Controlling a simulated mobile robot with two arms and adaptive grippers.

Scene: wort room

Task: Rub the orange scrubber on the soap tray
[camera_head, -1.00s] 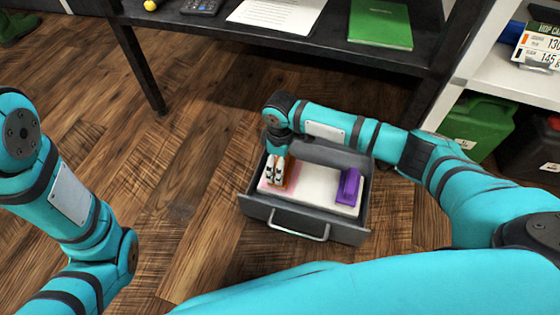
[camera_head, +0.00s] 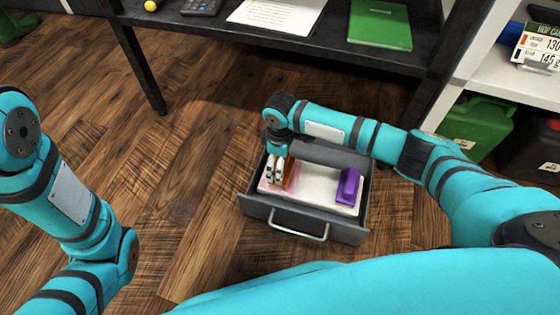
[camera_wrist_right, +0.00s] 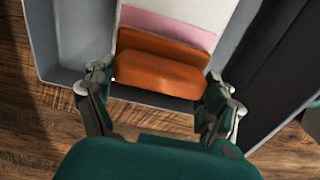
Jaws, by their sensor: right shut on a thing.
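The orange scrubber (camera_wrist_right: 158,70) is a block between the fingers of my right gripper (camera_wrist_right: 158,92), which is shut on it. In the head view the scrubber (camera_head: 290,176) shows in part beside the right gripper (camera_head: 275,180), at the left end of the soap tray. The soap tray (camera_head: 318,186) is a pale slab with a pink area (camera_head: 266,184) at its left end. In the wrist view the pink strip (camera_wrist_right: 172,25) lies just beyond the scrubber. I cannot tell whether the scrubber touches the tray. My left gripper is out of view.
A grey open drawer (camera_head: 262,212) with a front handle surrounds the tray. A purple block (camera_head: 348,185) stands at the tray's right end. A dark table (camera_head: 290,35) stands behind, and a shelf with a green canister (camera_head: 478,125) is at right. Wood floor is clear at left.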

